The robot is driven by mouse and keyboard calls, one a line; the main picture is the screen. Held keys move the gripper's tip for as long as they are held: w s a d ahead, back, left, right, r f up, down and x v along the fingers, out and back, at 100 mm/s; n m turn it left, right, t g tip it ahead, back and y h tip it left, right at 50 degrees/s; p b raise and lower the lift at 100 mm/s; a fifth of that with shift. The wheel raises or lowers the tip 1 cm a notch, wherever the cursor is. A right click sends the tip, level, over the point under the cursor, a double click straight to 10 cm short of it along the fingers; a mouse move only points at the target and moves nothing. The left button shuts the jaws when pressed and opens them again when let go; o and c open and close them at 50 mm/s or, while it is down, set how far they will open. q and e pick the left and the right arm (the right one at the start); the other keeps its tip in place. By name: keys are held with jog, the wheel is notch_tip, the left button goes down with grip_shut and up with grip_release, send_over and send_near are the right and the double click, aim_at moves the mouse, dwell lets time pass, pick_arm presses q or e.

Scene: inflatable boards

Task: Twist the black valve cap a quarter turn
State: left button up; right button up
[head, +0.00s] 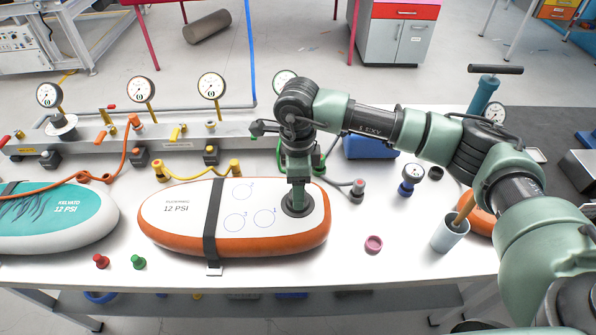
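The white board with an orange rim (160,228), printed "12 PSI", lies on the white table with a dark strap across it. At its right end is a round black valve piece (288,210), partly hidden under my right gripper (298,198). My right arm comes in from the right and points straight down at this piece. The gripper is at or very near it; contact is unclear. The fingertips are too dark and small to tell whether they are open or shut. My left gripper is out of view.
A teal board (60,228) lies at left. Loose red (101,261) and green (138,262) caps and a pink ring (373,244) sit near the front. A gauge manifold (90,140) runs along the back. A cup (450,236) stands at right beneath my arm.

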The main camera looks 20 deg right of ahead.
jog(key=shift+f, duration=0.4)
grip_shut()
jog(key=shift+n+b, duration=0.6)
jog(key=shift+b, duration=0.05)
jog(key=shift+n+b, duration=1.25)
jog(key=shift+n, duration=0.65)
